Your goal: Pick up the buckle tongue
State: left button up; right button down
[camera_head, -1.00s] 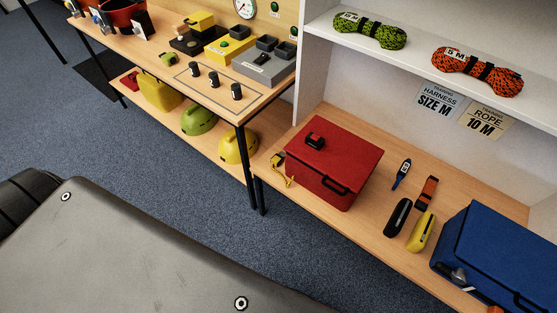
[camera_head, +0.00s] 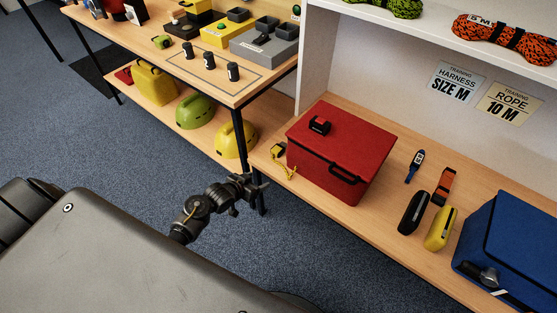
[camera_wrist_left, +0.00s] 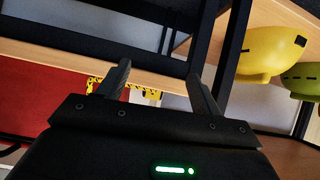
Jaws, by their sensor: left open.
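I cannot tell for sure which item is the buckle tongue. A small red and black buckle-like piece (camera_head: 320,125) sits on the lid of the red box (camera_head: 330,175). A slim blue piece with a dark end (camera_head: 414,167) lies on the shelf board right of the box. My left gripper (camera_head: 262,184) is open and empty, in front of the shelf and left of the red box, apart from both pieces. Its open fingers show in the left wrist view (camera_wrist_left: 160,70), with the red box beyond at left. My right gripper is out of view.
A yellow cord item (camera_head: 280,160) lies left of the box. An orange strap (camera_head: 445,186), a black case (camera_head: 413,212) and a yellow one (camera_head: 440,228) lie before the blue box (camera_head: 505,245). A black table leg (camera_head: 241,150) stands near my left gripper.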

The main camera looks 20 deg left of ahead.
pick_arm(q)
jog(key=t+b, duration=0.2)
send_near(274, 152)
jog(key=shift+m+h, duration=0.3)
jog(key=shift+m, duration=0.1)
jog(key=x, duration=0.6)
jog(key=shift+w+a+r+b, duration=0.1)
jog(key=shift+a+r+b, duration=0.05)
jog(key=shift+a+b, duration=0.25)
jog(key=shift+b+x, duration=0.7)
jog(key=shift+x, duration=1.45)
jog(key=shift+w+d+f, duration=0.3)
jog(key=shift+w+f, duration=0.1)
jog(key=shift+w, duration=0.1)
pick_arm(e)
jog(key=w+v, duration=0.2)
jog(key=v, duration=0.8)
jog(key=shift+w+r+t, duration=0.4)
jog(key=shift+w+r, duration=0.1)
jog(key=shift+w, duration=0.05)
pick_arm(q)
jog(key=shift+c, duration=0.4)
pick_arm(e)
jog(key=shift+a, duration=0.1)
pick_arm(q)
jog(key=c, duration=1)
